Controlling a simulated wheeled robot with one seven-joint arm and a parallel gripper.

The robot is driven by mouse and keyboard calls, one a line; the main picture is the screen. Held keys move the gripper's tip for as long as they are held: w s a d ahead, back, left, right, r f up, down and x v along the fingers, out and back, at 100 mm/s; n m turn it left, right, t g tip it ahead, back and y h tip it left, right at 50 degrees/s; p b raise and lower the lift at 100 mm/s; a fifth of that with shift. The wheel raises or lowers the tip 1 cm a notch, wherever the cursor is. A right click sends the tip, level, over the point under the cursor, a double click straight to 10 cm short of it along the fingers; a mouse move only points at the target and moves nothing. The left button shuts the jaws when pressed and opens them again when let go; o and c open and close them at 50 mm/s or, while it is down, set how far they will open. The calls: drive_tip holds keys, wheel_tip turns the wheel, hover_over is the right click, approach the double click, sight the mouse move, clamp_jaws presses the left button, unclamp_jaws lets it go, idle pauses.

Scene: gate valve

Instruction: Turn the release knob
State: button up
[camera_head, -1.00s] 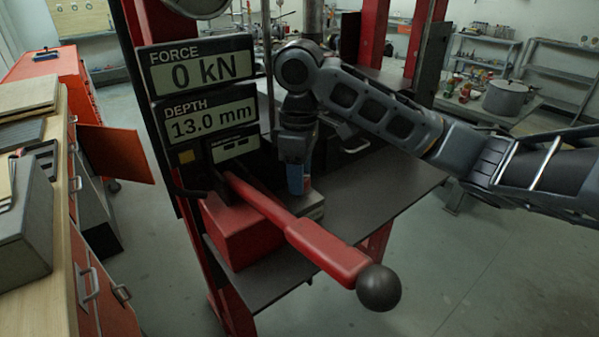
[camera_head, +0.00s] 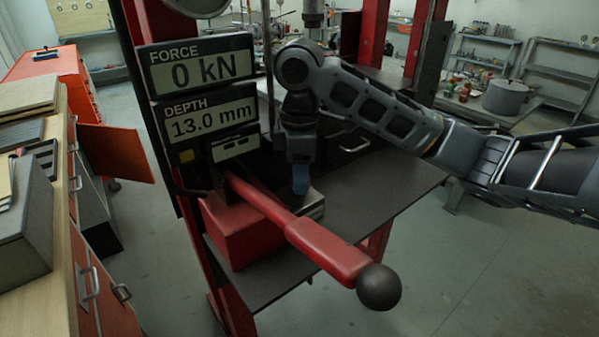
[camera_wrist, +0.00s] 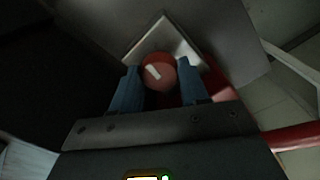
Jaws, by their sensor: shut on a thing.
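The release knob (camera_wrist: 159,72) is a round red knob with a pale bar mark on its face, seen in the wrist view. The bar lies on a slant. My gripper (camera_wrist: 158,84) has its two blue fingers on either side of the knob and is shut on it. In the head view my gripper (camera_head: 300,180) points down beside the red pump block (camera_head: 240,230), behind the lever. The knob is hidden there.
A red lever (camera_head: 325,250) with a black ball end slants toward the front. The press displays (camera_head: 205,115) read 0 kN and 13.0 mm. A dark table (camera_head: 370,185) lies under my arm. A workbench (camera_head: 60,250) stands at the left.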

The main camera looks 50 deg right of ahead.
drive_tip(key=o, duration=1.1)
drive_tip(key=shift+c, duration=0.2)
drive_tip(key=shift+r, duration=3.9)
